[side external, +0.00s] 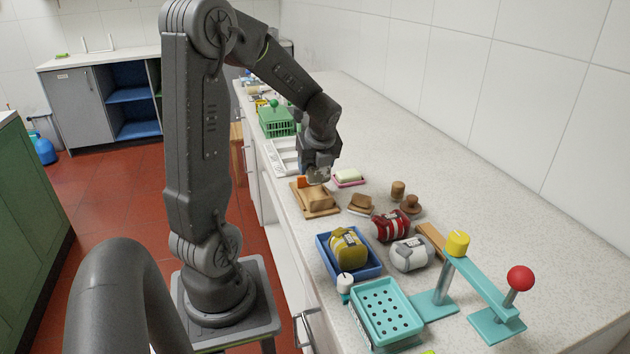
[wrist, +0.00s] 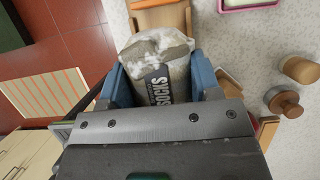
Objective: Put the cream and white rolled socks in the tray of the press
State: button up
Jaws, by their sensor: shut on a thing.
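My gripper (side external: 318,166) is shut on the cream and white rolled socks (wrist: 157,55). In the wrist view they sit between its two blue-grey fingers, with a dark "SOCKS" label showing. In the side view they are small and mostly hidden by the gripper, above the counter near a wooden board. The teal press tray (side external: 386,309), with dark holes in its floor, stands at the front of the counter and looks empty. The teal press frame (side external: 476,283) with a yellow cap and a red ball knob (side external: 520,278) stands to its right.
A blue tray (side external: 374,270) with mustard rolled socks (side external: 348,249), red rolled socks (side external: 391,225) and white-grey rolled socks (side external: 409,254) lie between my gripper and the press tray. A wooden board (side external: 321,211), brush (side external: 360,205) and pink soap dish (side external: 349,182) are close by. The counter's right is clear.

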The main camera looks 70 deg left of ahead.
notch_tip(320, 180, up, 2)
jog(key=shift+w+d+r, duration=0.1)
jog(key=shift+r, duration=0.1)
jog(key=d, duration=0.1)
jog(key=w+d, duration=0.1)
jog(key=shift+w+d+r, duration=0.3)
jog(key=w+d, duration=0.3)
jog(key=d, duration=2.3)
jog(key=s+d, duration=0.5)
jog(key=d, duration=0.4)
jog(key=shift+w+d+f, duration=0.1)
jog(key=shift+f, duration=2.95)
jog(key=o, duration=1.1)
